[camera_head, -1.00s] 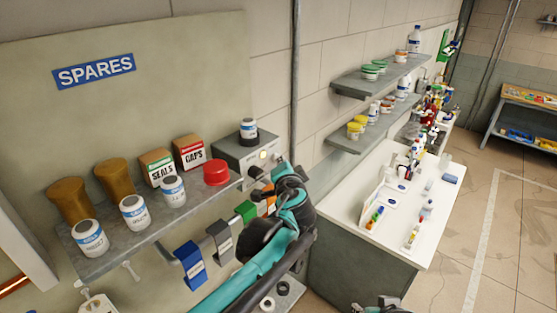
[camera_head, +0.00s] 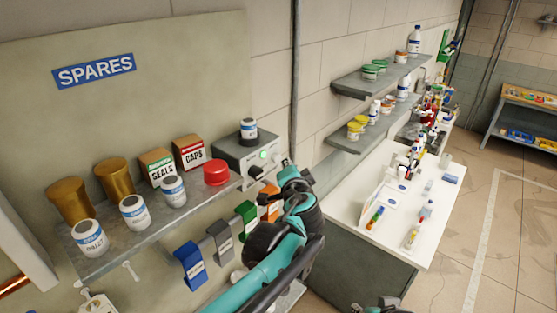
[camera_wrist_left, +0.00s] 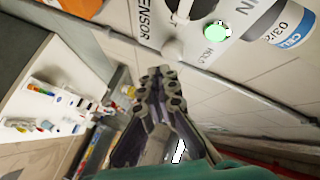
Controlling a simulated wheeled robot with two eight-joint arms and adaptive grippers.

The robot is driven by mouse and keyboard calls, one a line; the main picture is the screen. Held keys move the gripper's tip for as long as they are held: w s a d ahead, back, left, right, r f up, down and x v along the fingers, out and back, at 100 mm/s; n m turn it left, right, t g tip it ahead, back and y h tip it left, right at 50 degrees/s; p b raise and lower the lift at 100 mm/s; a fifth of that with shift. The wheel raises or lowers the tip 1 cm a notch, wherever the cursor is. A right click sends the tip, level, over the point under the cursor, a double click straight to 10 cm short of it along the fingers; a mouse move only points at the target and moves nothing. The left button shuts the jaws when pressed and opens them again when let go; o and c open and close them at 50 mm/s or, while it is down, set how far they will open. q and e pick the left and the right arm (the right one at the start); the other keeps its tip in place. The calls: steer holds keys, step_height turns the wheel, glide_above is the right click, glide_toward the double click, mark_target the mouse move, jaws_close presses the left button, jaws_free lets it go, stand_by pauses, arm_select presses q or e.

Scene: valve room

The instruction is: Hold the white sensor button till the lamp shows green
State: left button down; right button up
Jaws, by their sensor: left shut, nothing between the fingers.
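The grey sensor box (camera_head: 232,150) is on the wall at the right end of the spares shelf. Its lamp (camera_head: 264,155) glows green, and the lamp shows green in the left wrist view too (camera_wrist_left: 216,31). The white sensor button (camera_wrist_left: 172,49) is just beyond my fingertips in the left wrist view. My left gripper (camera_wrist_left: 160,74) is shut and empty, pointing at the button; I cannot tell whether it touches. A small part of my right arm shows at the bottom edge.
The shelf (camera_head: 150,236) holds jars, cartons and a red lid (camera_head: 216,172). Coloured holders (camera_head: 190,262) hang below it. A white bench (camera_head: 400,235) is to the right.

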arm_select(q)
steer(key=shift+s+d, duration=0.75)
steer(key=shift+d, duration=0.3)
steer(key=shift+s+d, duration=0.75)
steer(key=shift+d, duration=0.25)
